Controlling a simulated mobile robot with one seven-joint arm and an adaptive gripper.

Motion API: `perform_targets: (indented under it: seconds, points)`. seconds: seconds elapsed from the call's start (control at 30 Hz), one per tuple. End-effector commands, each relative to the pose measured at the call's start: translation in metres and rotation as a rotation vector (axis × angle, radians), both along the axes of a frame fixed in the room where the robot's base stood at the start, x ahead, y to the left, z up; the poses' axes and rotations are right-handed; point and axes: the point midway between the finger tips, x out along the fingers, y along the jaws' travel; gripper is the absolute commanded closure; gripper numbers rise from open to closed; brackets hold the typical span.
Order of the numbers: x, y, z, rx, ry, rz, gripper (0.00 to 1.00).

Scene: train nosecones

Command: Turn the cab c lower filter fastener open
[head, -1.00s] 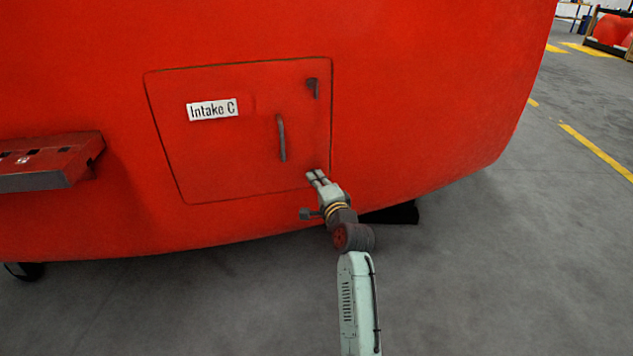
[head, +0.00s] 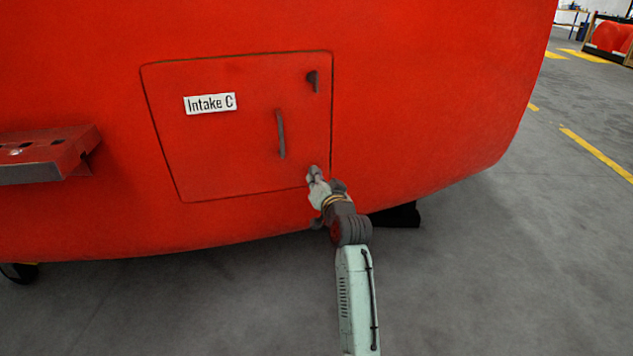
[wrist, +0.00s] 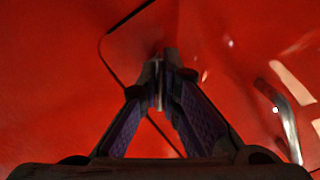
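The red Intake C door (head: 225,150) is shut in the red nosecone. My gripper (head: 314,172) is at the door's lower right corner, over the lower fastener, which it hides in the head view. In the wrist view the fingertips (wrist: 162,62) are close together, with a thin dark grey piece, seemingly the lower fastener (wrist: 158,84), between them. Its exact angle is hard to tell. The upper fastener (head: 313,80) is dark and sits at the door's upper right, clear of my gripper.
A grey bar handle (head: 281,135) stands out from the door left of my gripper; it also shows at the right in the wrist view (wrist: 284,112). A red step (head: 50,155) juts out at the far left. Open floor lies to the right.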

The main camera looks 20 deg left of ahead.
Motion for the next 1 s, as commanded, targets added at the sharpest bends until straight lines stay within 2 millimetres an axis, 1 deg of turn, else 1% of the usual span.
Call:
perform_targets:
  seconds: [0.2,0.5,0.7,1.0]
  points:
    - [0.0003,-0.0003,-0.0020,-0.169,-0.112,-0.001,1.00]
    - [0.0001,-0.0003,-0.0012,-0.359,-0.238,0.000,1.00]
    - [0.0003,-0.0006,-0.0006,-0.439,-0.292,0.000,1.00]
    - [0.0004,-0.0005,-0.0003,-0.488,-0.324,-0.001,1.00]
